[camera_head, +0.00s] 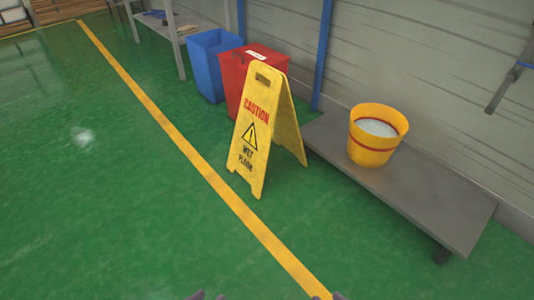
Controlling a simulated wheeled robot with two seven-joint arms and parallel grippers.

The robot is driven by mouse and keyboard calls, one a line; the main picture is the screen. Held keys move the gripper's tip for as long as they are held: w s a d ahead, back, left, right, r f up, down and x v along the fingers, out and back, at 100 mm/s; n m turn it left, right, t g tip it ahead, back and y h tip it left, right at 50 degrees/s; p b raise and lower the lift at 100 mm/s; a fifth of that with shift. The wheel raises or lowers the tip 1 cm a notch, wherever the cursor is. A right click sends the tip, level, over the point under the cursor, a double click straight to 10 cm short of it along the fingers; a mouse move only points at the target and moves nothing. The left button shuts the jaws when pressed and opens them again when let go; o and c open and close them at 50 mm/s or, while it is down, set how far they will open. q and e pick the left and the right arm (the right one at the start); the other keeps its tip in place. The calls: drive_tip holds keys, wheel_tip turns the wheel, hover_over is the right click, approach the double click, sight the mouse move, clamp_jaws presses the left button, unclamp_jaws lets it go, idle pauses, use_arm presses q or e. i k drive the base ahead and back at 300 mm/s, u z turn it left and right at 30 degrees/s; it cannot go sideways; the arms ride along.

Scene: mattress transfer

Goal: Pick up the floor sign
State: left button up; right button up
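The yellow floor sign (257,130) stands upright on the green floor, opened like an A, with red and black caution lettering on its front panel and a slot handle at the top.
A red bin (236,83) and a blue bin (208,58) stand behind the sign. A low grey bench (430,205) bears a yellow bucket (370,155) to its right, along the wall. A yellow floor line (185,148) crosses the open floor at left.

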sight(266, 111)
drive_tip(key=z, duration=0.95)
drive_tip(key=i, duration=1)
drive_tip(key=u, duration=1.3)
drive_tip(key=i, duration=1.1)
drive_tip(key=u, duration=0.35)
